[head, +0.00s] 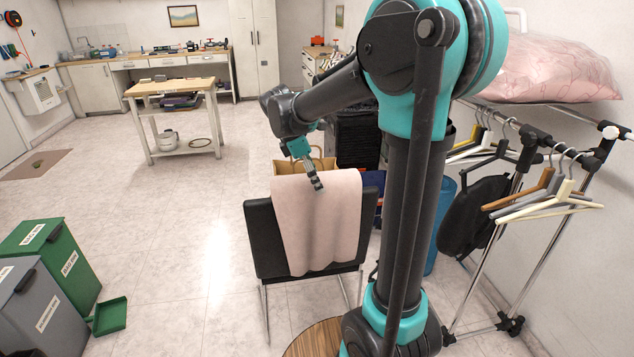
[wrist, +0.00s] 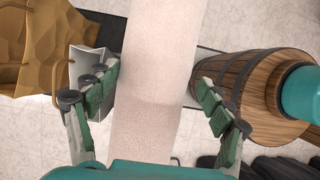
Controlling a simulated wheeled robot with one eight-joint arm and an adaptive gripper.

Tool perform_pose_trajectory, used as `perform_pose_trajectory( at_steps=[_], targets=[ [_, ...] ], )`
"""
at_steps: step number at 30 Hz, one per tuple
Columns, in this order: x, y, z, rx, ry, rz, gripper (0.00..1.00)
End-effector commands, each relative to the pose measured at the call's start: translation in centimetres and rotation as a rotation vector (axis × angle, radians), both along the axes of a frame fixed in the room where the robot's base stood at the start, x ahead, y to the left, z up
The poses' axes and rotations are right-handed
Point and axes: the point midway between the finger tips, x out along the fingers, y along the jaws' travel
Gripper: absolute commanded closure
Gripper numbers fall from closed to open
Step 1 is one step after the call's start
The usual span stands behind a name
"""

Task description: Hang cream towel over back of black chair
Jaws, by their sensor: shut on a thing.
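The cream towel (head: 318,225), pinkish in this light, drapes over the top of the black chair's back (head: 262,240) and hangs down the side facing me. Black upholstery shows on both sides of it. The towel's far side is hidden in the head view.
A brown paper bag (wrist: 45,45) stands beyond the chair. A wooden barrel (wrist: 255,90) is close by. A clothes rack with hangers (head: 545,195) stands right; green and grey bins (head: 55,250) stand left.

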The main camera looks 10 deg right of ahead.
Motion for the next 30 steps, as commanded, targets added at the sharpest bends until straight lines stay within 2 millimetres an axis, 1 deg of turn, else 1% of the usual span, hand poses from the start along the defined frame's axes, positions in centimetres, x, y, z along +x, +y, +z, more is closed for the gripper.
perform_pose_trajectory(
  at_steps=[14, 30],
  targets=[
    [3.5, 0.0, -0.4, 0.000, 0.000, 0.001, 0.74],
    [3.4, 0.0, -4.4, 0.000, 0.000, 0.001, 0.74]
  ],
)
